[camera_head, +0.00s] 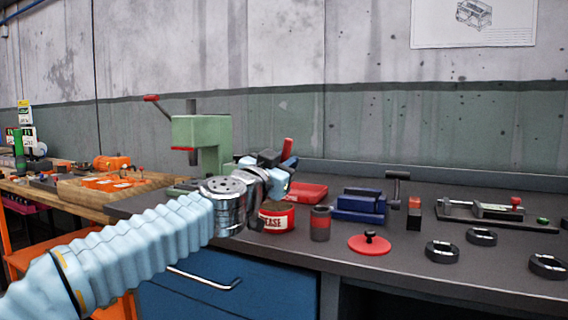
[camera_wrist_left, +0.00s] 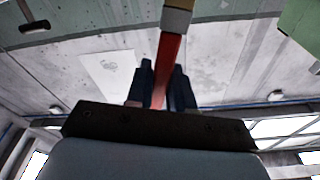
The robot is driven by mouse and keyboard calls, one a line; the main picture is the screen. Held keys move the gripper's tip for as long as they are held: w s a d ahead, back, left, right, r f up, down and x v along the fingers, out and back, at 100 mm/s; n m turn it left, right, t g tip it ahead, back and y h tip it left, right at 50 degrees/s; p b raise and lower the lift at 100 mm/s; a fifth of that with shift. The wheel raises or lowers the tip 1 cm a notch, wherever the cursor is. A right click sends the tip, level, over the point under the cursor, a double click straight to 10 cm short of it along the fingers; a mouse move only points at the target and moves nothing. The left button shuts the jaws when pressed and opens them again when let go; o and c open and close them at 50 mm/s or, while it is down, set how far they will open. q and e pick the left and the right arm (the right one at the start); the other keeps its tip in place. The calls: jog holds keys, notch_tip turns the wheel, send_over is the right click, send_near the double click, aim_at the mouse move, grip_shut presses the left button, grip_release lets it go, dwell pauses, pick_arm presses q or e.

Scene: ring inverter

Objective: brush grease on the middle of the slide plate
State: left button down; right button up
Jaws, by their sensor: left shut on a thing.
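My left gripper (camera_head: 282,172) is above the red grease tin (camera_head: 284,222) on the bench. It is shut on a brush with a red handle (camera_head: 287,148). In the left wrist view, the red brush handle (camera_wrist_left: 166,70) stands between the two dark fingers (camera_wrist_left: 162,88), with a metal and tan part (camera_wrist_left: 177,15) at the top edge. The tin's opening is partly hidden by the gripper. A dark fixture (camera_head: 460,219) with a metal block and a red knob lies at the right; I cannot tell whether it holds the slide plate. My right gripper is out of view.
A red lid (camera_head: 370,244), a red-and-black cylinder (camera_head: 320,224) and a blue vise (camera_head: 358,205) stand right of the tin. Black rings (camera_head: 442,252) lie near the front edge. A red tray (camera_head: 308,192) is behind; a green press (camera_head: 200,133) stands behind my arm.

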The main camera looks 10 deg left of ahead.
pick_arm(q)
jog(key=shift+f+b, duration=0.5)
jog(key=shift+f, duration=0.05)
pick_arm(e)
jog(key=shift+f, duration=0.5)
pick_arm(q)
jog(key=shift+f, duration=0.1)
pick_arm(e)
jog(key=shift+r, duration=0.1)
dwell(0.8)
pick_arm(q)
notch_tip(320, 180, up, 3)
jog(key=p, duration=0.3)
jog(key=shift+f, duration=0.15)
notch_tip(320, 180, up, 4)
jog(key=p, duration=0.5)
jog(key=shift+r, duration=0.25)
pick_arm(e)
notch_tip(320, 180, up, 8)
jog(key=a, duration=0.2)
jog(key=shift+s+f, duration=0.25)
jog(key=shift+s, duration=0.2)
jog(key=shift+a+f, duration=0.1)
